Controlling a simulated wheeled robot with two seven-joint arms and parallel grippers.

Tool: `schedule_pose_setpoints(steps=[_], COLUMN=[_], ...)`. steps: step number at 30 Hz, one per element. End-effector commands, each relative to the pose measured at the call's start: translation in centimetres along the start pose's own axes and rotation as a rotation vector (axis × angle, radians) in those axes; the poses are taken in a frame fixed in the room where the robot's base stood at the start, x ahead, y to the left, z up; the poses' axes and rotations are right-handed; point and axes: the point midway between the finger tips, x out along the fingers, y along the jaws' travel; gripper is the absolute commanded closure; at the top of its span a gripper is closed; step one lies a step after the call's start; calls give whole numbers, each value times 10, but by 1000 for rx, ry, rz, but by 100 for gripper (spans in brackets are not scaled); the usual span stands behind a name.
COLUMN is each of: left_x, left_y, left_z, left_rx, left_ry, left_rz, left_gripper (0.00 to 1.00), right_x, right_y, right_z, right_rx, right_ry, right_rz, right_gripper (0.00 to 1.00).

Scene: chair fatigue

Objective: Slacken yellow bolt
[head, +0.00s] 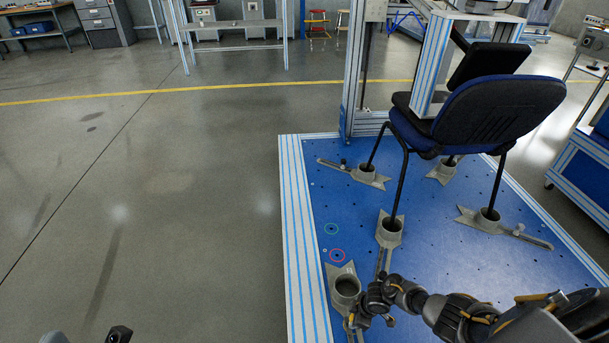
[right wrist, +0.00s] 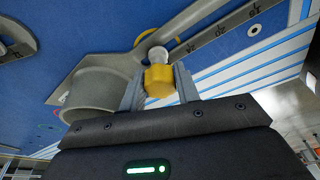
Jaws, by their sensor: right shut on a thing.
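The yellow bolt (right wrist: 158,82) shows in the right wrist view, with a round silvery part (right wrist: 158,54) just beyond it, at the marked grey arm (right wrist: 205,25) of a floor clamp. My right gripper (right wrist: 160,88) is shut on the yellow bolt, one finger on each side. In the head view my right gripper (head: 372,308) is low over the blue platform, beside an empty grey clamp cup (head: 346,287); the bolt is hidden there. A small dark part at the bottom left of the head view may belong to my left arm; its gripper fingers cannot be made out.
A blue chair (head: 495,115) stands on the blue platform (head: 450,270), its legs in grey cups (head: 389,232). A metal frame (head: 352,70) rises behind it. The platform has a striped aluminium edge (head: 302,240). Open grey floor (head: 150,200) lies to the left.

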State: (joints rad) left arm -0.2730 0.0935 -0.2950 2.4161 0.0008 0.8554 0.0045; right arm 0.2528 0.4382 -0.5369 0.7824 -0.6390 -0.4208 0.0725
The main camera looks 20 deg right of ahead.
Motion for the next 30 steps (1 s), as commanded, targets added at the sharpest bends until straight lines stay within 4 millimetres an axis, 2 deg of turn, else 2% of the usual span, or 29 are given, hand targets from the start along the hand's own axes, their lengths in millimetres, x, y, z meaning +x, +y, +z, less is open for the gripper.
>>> schedule_pose_setpoints(steps=[1,7,20,30], left_x=[-7,-15,-18,-38], left_y=[0,0,0,0], left_z=[1,2,3,6], left_rx=[0,0,0,0], left_ry=[0,0,0,0], left_rz=[0,0,0,0], left_gripper=[25,25,25,25], right_x=[3,2,1,2], right_y=[3,2,2,3], right_z=[1,0,0,0], right_rx=[-53,-211,-259,-533], right_ry=[0,1,1,1], right_rz=[-10,-51,-64,-133], right_gripper=[92,92,92,92])
